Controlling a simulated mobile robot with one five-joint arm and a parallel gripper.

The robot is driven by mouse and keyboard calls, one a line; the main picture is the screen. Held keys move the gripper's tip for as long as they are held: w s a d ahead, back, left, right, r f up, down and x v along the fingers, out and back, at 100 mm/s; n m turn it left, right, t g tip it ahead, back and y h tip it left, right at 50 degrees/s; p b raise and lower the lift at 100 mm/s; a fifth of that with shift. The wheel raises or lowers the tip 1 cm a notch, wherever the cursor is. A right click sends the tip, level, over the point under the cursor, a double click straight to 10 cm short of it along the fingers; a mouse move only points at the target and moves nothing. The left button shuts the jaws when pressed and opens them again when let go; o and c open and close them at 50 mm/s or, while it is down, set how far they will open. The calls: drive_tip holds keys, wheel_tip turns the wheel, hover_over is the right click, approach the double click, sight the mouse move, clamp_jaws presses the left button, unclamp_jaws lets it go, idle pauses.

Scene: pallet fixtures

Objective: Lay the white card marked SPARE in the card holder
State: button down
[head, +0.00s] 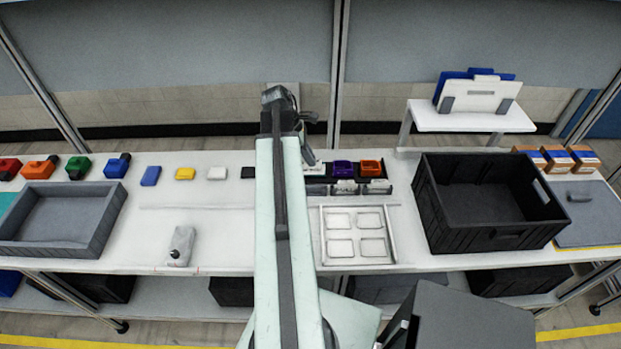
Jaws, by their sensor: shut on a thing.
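My gripper (309,155) is at the far end of my raised arm, above the left end of a black rack (318,189) on the bench. It is partly hidden behind my arm. A small white piece (317,169) shows just below the jaws, and they are shut on it; it looks like the white card, but its marking is too small to read. The rack's front has pale labels under a purple bin (343,168) and an orange bin (371,167). The front below my gripper looks dark. Which part is the card holder, I cannot tell for certain.
A white tray with four-sided recesses (323,262) lies in front of the rack. A black crate (488,238) stands to the right, a grey tray (50,251) far left. Small coloured blocks line the back left. A raised shelf (470,122) stands at back right.

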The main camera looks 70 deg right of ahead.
drive_tip(key=shift+f+b, duration=3.45)
drive_tip(key=shift+f, duration=1.15)
drive_tip(key=shift+f+b, duration=0.75)
drive_tip(key=c, duration=1.3)
unclamp_jaws()
drive_tip(key=shift+c, duration=0.2)
drive_tip(key=shift+r, duration=0.15)
drive_tip(key=p+v, duration=0.7)
drive_tip(key=v, duration=0.1)
drive_tip(key=shift+p, duration=0.3)
drive_tip(key=shift+f, duration=0.25)
